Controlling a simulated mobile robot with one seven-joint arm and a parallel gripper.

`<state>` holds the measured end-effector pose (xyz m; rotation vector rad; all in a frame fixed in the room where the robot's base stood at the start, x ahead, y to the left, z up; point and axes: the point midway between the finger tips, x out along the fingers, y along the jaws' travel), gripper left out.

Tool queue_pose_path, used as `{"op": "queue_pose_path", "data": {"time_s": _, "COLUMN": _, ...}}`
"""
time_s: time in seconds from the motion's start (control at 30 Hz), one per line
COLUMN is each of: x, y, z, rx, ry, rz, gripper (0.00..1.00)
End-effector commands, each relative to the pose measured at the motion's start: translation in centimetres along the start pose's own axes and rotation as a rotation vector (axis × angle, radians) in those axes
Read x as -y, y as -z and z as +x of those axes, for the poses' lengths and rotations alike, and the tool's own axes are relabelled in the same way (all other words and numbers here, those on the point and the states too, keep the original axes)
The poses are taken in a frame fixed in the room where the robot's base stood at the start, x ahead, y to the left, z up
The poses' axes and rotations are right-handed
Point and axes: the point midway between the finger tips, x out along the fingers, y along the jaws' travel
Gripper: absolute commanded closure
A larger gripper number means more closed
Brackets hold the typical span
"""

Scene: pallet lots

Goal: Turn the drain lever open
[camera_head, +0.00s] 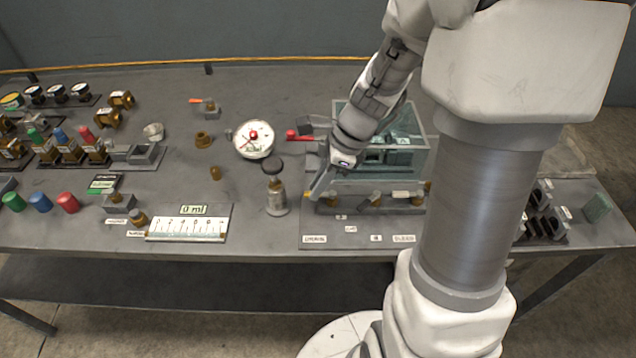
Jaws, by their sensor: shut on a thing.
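A clear-walled tank (418,160) stands on a grey base on the right part of the bench. Along its front is a row of brass valve fittings, with one at the left (330,200), one in the middle (372,200) and one at the right (418,198). My gripper (318,192) reaches down in front of the tank's left corner, at the left fitting. It is shut on a small lever there, which the fingers mostly hide. My arm covers part of the tank.
A bottle with a dark round top (276,195) stands close left of my gripper. A round gauge (253,139) is behind it. A white scale reading 0 ml (187,228) lies further left. A red-handled part (298,135) sits behind the gripper. Coloured cylinders and brass parts fill the left.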

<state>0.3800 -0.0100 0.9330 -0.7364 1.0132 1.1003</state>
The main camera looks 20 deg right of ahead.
Motion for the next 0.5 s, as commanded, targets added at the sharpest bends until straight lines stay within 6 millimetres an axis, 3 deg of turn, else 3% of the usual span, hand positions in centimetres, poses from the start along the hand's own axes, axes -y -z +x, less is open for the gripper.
{"op": "queue_pose_path", "data": {"time_s": 0.27, "x": -0.19, "y": -0.03, "z": -0.07, "rx": 0.001, "ry": -0.025, "rz": -0.052, "gripper": 1.0}}
{"op": "queue_pose_path", "data": {"time_s": 0.5, "x": -0.61, "y": -0.04, "z": -0.19, "rx": 0.002, "ry": -0.086, "rz": -0.2, "gripper": 1.0}}
